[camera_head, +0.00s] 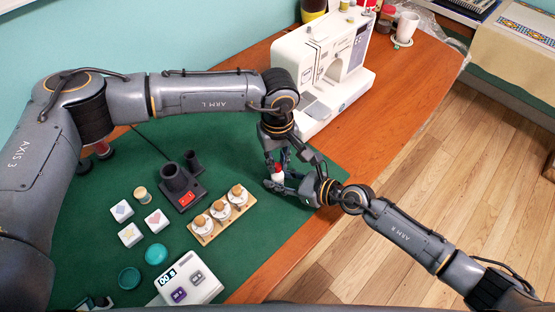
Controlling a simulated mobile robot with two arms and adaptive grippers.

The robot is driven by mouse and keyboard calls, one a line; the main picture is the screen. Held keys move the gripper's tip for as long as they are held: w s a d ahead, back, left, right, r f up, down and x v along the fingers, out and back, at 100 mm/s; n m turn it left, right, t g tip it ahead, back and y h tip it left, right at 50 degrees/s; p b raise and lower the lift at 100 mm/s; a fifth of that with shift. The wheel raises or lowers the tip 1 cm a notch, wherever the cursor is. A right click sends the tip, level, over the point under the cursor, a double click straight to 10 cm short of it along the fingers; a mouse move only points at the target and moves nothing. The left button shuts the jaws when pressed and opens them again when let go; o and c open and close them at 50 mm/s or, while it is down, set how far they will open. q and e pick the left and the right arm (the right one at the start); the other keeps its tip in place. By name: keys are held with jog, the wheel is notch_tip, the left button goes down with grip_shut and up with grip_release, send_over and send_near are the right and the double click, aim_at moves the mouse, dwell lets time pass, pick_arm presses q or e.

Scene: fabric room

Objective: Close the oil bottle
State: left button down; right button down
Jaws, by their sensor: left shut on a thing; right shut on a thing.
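The oil bottle (277,178) is a small white bottle with red near its top, standing near the right edge of the green mat. My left gripper (276,161) comes down from above and is shut at the bottle's red top, which seems to be the cap (277,168). My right gripper (276,184) reaches in from the right and is shut around the bottle's white body. The fingers hide much of the bottle, so I cannot tell whether the cap is fully seated.
A white sewing machine (322,62) stands just behind the grippers. A wooden rack (222,216) with several jars, a black holder (180,187), white blocks (131,235), teal lids (156,254) and a white scale (188,284) lie left on the mat (252,262). A mug (405,27) stands at the back right.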

pick_arm(q)
jog(key=c, duration=1.2)
grip_release()
notch_tip(320, 180, up, 12)
pick_arm(e)
jog(key=c, duration=1)
grip_release()
jog(key=shift+o, duration=0.2)
